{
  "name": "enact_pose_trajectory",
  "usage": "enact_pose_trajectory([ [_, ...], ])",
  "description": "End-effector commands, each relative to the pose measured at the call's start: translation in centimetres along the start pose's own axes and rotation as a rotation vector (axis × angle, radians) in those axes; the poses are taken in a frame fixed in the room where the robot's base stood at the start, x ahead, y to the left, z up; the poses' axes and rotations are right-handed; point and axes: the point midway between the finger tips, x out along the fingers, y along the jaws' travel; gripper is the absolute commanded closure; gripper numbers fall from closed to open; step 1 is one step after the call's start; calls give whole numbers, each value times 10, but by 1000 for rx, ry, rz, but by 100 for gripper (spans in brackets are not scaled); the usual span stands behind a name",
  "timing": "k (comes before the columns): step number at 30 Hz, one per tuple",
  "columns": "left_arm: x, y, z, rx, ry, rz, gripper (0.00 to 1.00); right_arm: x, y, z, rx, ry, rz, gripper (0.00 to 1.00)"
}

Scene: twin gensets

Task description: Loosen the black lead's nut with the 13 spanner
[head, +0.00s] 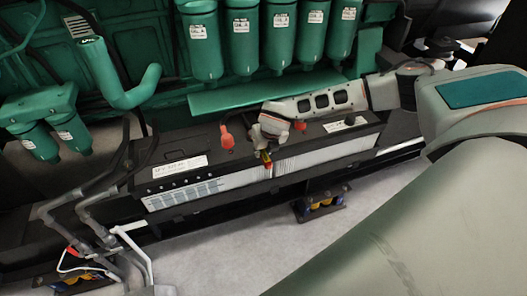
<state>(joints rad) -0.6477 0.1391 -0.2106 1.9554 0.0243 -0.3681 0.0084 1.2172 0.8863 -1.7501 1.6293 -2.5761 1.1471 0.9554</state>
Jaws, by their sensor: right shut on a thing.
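My right gripper (271,132) reaches in from the right, low over the batteries, where the two cases meet. It is shut on a small tool, apparently the spanner (266,158), of which only a short yellow part with a red end shows below the fingers. The size mark cannot be read. The left battery (183,190) and the right battery (328,152) stand side by side. A red terminal cover (227,137) stands on the left battery. The black lead's nut cannot be made out; the gripper covers that area. My left gripper is not in view.
Green filters (242,40) and a green ledge (265,92) stand close behind the batteries. Dark hoses (118,160) run down at the left. A small rack with yellow and blue items (320,204) sits on the floor in front. The grey floor (230,250) is otherwise mostly clear.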

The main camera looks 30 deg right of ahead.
Motion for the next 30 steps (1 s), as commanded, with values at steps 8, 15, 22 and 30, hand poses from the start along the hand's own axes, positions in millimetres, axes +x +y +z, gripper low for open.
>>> enact_pose_trajectory([
  [8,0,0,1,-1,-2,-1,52,0,0,1,0,-1,0,100],
  [15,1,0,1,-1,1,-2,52,2,0,-1,0,-1,1,100],
  [22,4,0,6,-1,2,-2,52,8,0,-3,0,-1,1,100],
  [30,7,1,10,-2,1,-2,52,14,0,-6,-1,-1,1,100],
])
